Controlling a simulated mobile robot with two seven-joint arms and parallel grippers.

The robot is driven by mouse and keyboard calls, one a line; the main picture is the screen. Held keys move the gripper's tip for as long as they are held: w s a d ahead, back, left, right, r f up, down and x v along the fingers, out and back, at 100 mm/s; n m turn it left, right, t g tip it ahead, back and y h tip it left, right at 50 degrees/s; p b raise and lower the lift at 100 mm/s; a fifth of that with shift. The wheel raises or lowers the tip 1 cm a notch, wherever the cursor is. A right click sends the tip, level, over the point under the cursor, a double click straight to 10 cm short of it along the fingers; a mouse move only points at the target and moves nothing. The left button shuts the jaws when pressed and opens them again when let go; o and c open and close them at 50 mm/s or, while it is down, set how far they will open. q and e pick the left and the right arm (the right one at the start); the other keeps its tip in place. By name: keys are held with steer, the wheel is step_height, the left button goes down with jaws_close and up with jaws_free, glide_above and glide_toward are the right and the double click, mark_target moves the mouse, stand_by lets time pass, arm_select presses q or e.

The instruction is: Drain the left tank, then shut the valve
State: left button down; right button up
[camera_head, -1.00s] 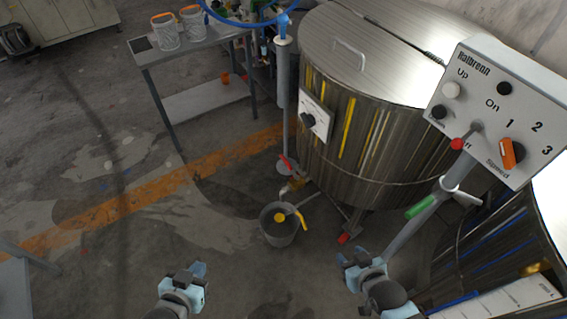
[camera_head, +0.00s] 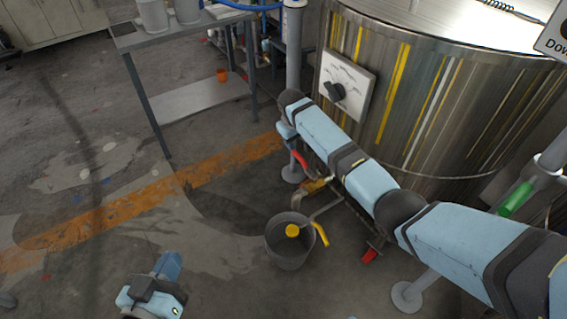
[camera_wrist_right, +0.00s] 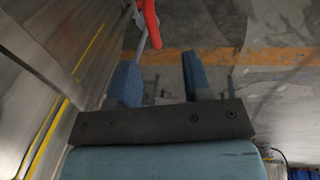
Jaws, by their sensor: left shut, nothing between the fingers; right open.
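The left tank (camera_head: 440,100), a large steel drum with yellow streaks, fills the upper right of the head view. A red valve handle (camera_head: 300,161) shows near its foot, above a brass fitting (camera_head: 318,185). A grey bucket (camera_head: 290,255) stands on the floor below, with a round yellow patch inside. My right gripper (camera_head: 287,130) is beside the red handle; its fingertips are partly hidden. In the right wrist view its fingers (camera_wrist_right: 160,80) are apart and empty, and the red handle (camera_wrist_right: 150,22) is ahead of them. My left gripper (camera_head: 165,275) is shut and empty, low over the floor.
A metal table (camera_head: 185,35) with containers stands at the upper left. A grey post (camera_head: 292,60) rises beside the tank. A yellow lever (camera_head: 321,233) is at the bucket's right. The floor at left is clear, crossed by an orange stripe (camera_head: 130,205).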

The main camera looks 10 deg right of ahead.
steer(key=w+r+b, duration=0.1)
steer(key=w+r, duration=0.1)
steer(key=w, duration=0.1)
steer(key=b, duration=0.4)
glide_above(297, 154)
steer(key=shift+g, duration=0.4)
steer(key=f, duration=0.5)
steer(key=a+f, duration=0.1)
steer(key=f, duration=0.2)
steer(key=shift+s+f, duration=0.3)
steer(key=shift+s, duration=0.05)
steer(key=shift+w+d+f+b, duration=0.15)
steer(key=shift+f+b, duration=0.3)
steer(key=shift+f, duration=0.3)
steer(key=shift+d+f+b, duration=0.2)
steer(key=shift+f+b, duration=0.25)
steer(key=shift+f, duration=0.35)
steer(key=shift+w+d+f+b, duration=0.15)
steer(key=shift+f+b, duration=0.3)
steer(key=shift+f, duration=0.3)
arm_select(q)
steer(key=d+h, duration=0.1)
steer(key=d+t+h, duration=0.1)
steer(key=shift+w+h, duration=0.3)
arm_select(e)
steer(key=shift+s, duration=0.1)
arm_select(q)
steer(key=shift+r, duration=0.1)
arm_select(e)
jaws_close()
